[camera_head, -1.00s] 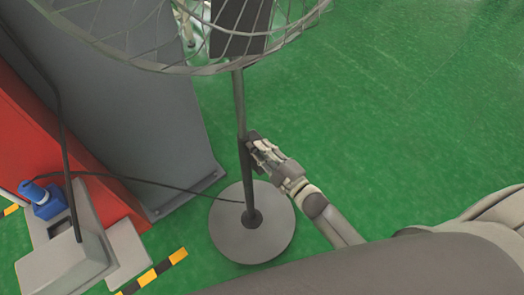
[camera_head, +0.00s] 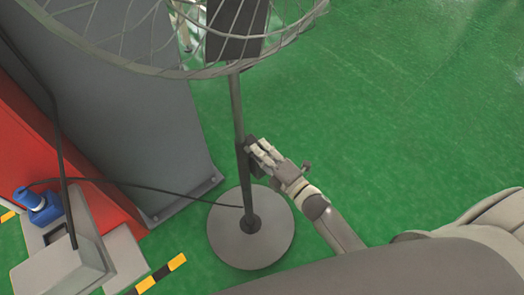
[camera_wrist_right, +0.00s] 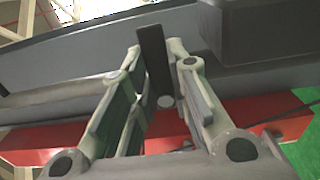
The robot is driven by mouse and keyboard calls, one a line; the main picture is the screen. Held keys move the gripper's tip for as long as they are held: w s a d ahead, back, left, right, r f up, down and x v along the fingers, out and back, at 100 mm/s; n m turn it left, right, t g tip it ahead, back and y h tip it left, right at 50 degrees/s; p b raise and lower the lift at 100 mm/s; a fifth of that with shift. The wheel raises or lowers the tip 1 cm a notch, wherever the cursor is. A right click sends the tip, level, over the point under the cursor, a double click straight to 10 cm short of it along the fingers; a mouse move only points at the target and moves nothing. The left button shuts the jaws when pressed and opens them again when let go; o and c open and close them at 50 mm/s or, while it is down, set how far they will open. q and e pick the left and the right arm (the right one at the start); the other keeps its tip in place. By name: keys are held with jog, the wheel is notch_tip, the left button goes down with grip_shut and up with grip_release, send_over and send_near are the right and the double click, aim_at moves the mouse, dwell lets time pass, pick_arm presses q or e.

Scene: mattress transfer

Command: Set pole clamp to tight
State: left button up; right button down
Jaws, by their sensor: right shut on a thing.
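A fan pole (camera_head: 237,110) stands upright on a round grey base (camera_head: 250,252) in the head view. A dark pole clamp (camera_head: 257,169) sits partway up the pole, partly covered by my right gripper (camera_head: 262,151). That gripper reaches in from the lower right and is shut on the clamp. In the right wrist view, a dark flat clamp piece (camera_wrist_right: 154,62) stands between the two fingers of the right gripper (camera_wrist_right: 160,70). I cannot tell the clamp's setting from these frames. My left gripper is not in view.
The fan's wire cage (camera_head: 130,40) hangs over the top of the head view. A grey panel (camera_head: 150,110) and a red block (camera_head: 85,185) stand at left. Green floor (camera_head: 400,110) at right is clear.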

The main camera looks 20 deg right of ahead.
jog(key=c, duration=1.4)
grip_release()
jog(key=shift+o, duration=0.2)
jog(key=shift+s, duration=0.1)
jog(key=v, duration=1.2)
jog(key=shift+f, duration=0.1)
